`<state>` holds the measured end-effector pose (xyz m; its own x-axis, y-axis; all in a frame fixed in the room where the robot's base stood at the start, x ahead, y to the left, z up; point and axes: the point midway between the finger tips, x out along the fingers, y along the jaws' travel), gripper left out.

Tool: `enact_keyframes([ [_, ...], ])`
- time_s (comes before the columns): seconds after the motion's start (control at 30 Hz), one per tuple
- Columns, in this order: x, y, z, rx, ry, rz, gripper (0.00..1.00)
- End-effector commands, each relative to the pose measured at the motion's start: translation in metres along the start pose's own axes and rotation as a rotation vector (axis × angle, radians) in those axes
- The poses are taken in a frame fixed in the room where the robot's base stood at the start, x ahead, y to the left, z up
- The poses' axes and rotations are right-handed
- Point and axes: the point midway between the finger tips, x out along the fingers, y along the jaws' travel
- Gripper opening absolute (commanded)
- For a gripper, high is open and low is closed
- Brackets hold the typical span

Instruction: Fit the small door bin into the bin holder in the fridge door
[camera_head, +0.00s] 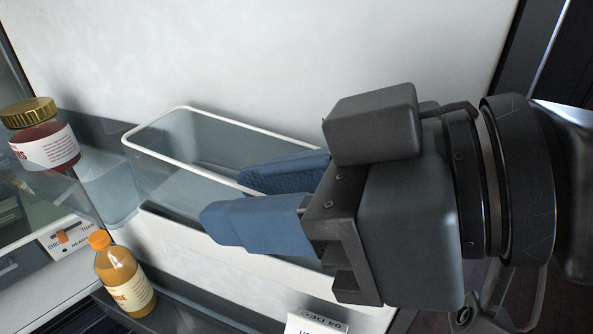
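The small door bin (160,149) is a long clear tray with a white rim, near the middle of the view. It appears empty and lies close to the white door panel. My gripper (238,199) comes from the right with two blue fingers. One finger is over the inside of the bin and the other is outside its near wall, with the rim passing between them. The fingers look closed on that wall; the contact itself is hidden. A white strip (175,226) runs below the bin along the door; whether it is the bin holder is unclear.
A red jar with a gold lid (44,141) stands on a clear shelf at left, close to the bin's left end. An orange bottle (124,279) stands lower down. A small white label (316,324) is at the bottom. The door panel (260,60) above is bare.

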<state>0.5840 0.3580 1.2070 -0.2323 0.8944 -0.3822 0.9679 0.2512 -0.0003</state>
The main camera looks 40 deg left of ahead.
Motion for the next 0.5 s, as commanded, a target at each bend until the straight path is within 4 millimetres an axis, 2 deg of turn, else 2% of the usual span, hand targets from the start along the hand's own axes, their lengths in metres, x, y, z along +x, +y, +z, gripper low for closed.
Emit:
enact_keyframes([
  [0.2,0.0006,0.0002,0.0003,0.000,0.000,0.000,0.32],
  [0.5,0.0004,0.0002,0.0002,0.000,0.000,0.000,0.03],
])
